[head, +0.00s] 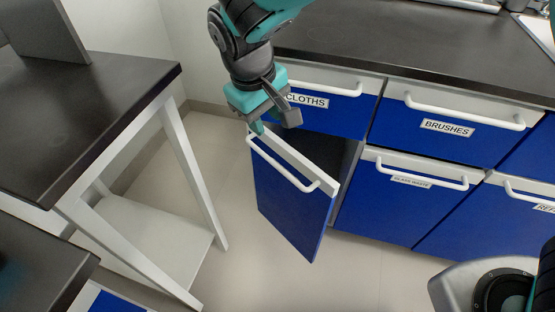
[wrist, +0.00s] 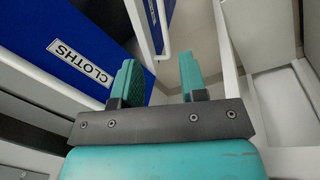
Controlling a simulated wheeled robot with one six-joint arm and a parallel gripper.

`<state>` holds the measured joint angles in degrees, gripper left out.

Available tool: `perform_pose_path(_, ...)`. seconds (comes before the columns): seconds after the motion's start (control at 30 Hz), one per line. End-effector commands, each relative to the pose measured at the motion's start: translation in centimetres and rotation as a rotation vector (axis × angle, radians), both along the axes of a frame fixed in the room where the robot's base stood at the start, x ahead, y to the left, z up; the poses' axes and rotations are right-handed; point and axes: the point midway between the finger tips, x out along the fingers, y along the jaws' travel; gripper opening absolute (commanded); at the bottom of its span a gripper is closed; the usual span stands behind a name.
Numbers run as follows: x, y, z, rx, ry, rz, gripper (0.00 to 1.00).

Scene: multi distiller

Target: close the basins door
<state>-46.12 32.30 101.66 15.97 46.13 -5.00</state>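The open cabinet door (head: 293,203) is blue with a white top edge and a white bar handle. It stands swung out from the cabinet below the CLOTHS drawer in the head view, with a dark opening behind it.
The CLOTHS drawer (head: 335,104) and BRUSHES drawer (head: 450,129) are shut, as is the GLASS WASTE door (head: 393,207). A dark-topped table (head: 80,115) with white legs stands at the left. Bare floor (head: 225,200) lies between the table and the door.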

Motion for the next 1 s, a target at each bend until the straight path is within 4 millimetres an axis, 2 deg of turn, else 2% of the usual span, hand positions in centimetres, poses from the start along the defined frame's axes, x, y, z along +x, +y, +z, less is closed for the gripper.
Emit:
perform_pose_path(0.4,1.0,-1.6,-9.4,-0.003,0.005,-0.002,0.39)
perform_pose_path(0.6,1.5,-2.2,-13.3,-0.001,0.005,-0.003,0.39)
perform_pose_path(0.8,1.8,-2.5,-15.4,0.001,0.003,-0.001,0.39)
perform_pose_path(1.0,1.9,-2.5,-15.8,0.002,0.003,-0.001,0.39)
